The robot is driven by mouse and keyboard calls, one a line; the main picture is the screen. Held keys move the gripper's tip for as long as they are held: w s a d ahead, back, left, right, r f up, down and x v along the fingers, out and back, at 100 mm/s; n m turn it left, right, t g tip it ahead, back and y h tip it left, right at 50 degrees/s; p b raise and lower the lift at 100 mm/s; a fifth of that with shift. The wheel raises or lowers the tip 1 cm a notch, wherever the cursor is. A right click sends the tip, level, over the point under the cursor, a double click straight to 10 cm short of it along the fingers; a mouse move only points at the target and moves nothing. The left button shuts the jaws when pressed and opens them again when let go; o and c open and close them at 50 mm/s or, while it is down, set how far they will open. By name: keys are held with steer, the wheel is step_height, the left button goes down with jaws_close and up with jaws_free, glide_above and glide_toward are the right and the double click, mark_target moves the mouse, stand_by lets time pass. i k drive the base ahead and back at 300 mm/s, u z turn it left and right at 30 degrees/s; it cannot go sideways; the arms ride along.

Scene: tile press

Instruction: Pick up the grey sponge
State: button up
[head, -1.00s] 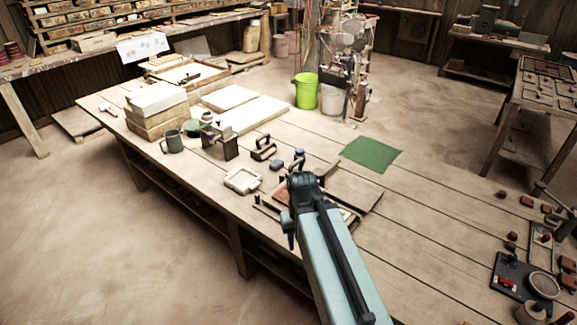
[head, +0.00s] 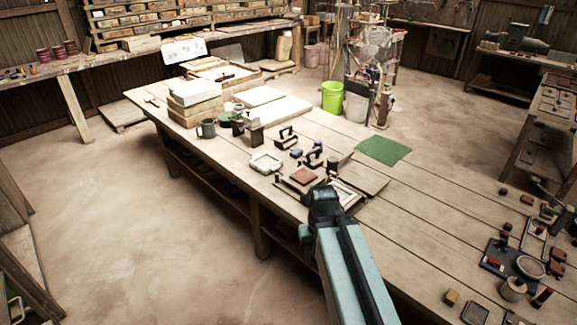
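A small blue-grey block (head: 296,153) lies on the wooden workbench (head: 330,137), just below a dark-handled tool. It may be the grey sponge, but it is too small to be sure. A dark grey block (head: 475,313) also lies at the bench's near right. My gripper end (head: 323,202) is at the front of the bench, just below a framed tile mould, and nearer to me than the blue-grey block. My fingers are hidden by the dark wrist, so their opening and anything between them do not show.
A green mat (head: 382,150) lies behind to the right. Moulds, pots and small blocks crowd the right end. Open floor (head: 130,220) lies left of the bench.

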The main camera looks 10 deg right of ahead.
mark_target(297, 153)
steer(key=z, duration=0.2)
steer(key=i, duration=0.7)
steer(key=u, duration=1.85)
steer(key=i, duration=3.6)
steer(key=z, duration=0.8)
